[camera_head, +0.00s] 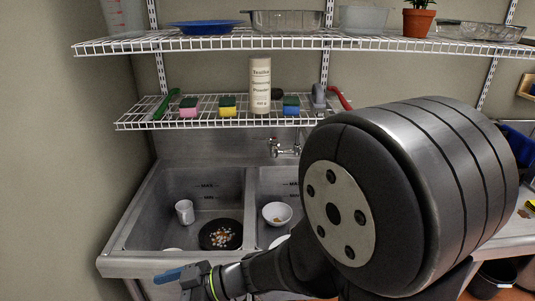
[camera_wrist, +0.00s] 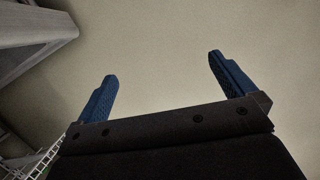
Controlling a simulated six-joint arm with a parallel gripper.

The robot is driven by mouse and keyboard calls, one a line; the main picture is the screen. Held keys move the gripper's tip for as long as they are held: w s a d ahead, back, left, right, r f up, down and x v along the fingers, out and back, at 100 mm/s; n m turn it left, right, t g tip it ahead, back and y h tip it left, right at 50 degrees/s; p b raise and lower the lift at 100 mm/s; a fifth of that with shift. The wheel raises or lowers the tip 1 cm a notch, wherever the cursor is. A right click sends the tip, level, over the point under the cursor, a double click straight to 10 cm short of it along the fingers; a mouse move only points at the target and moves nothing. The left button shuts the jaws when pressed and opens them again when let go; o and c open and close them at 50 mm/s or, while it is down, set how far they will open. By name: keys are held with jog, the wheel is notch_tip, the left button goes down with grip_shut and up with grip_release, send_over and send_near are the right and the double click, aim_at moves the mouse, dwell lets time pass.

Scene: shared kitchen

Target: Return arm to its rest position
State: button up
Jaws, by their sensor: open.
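My gripper (camera_wrist: 164,82) is open and empty in the wrist view, its two blue fingers spread apart. Only a plain beige surface shows between and beyond them. In the head view my gripper (camera_head: 178,275) is at the lower left, in front of the sink's front edge, with its fingers pointing left. My large dark arm joint fills the right middle of the head view and hides part of the sink and counter.
The double sink (camera_head: 150,225) holds a metal cup (camera_head: 184,212), a dark round pan (camera_head: 220,234) with bits in it, and a white bowl (camera_head: 277,213). Above, a lower wire shelf (camera_head: 140,112) carries sponges, brushes and a powder canister (camera_head: 260,85); an upper shelf (camera_head: 120,45) carries dishes.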

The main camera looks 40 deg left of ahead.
jog(key=w+a+r+m+t+y, duration=0.3)
jog(key=w+a+t+y, duration=0.25)
jog(key=w, duration=0.35)
jog(key=w+a+r+m+t+y, duration=0.2)
jog(key=w+a+m+t+y, duration=0.15)
jog(key=w+a, duration=0.4)
jog(key=w+d+f+m+t+h, duration=0.1)
jog(key=w+f+m+t+h, duration=0.2)
jog(key=w+t, duration=0.4)
jog(key=w+d+f+m+t+h, duration=0.15)
jog(key=w+m+t, duration=0.3)
jog(key=w, duration=0.55)
jog(key=w+f+m+t+h, duration=0.25)
jog(key=w+m+t, duration=0.2)
jog(key=w, duration=0.35)
jog(key=w+a+y, duration=0.1)
jog(key=w+a, duration=0.5)
jog(key=w, duration=0.1)
jog(key=shift+a+f+n+t, duration=0.2)
jog(key=shift+a+n+t, duration=0.05)
jog(key=shift+n+t, duration=0.15)
jog(key=shift+w, duration=0.1)
jog(key=v, duration=1)
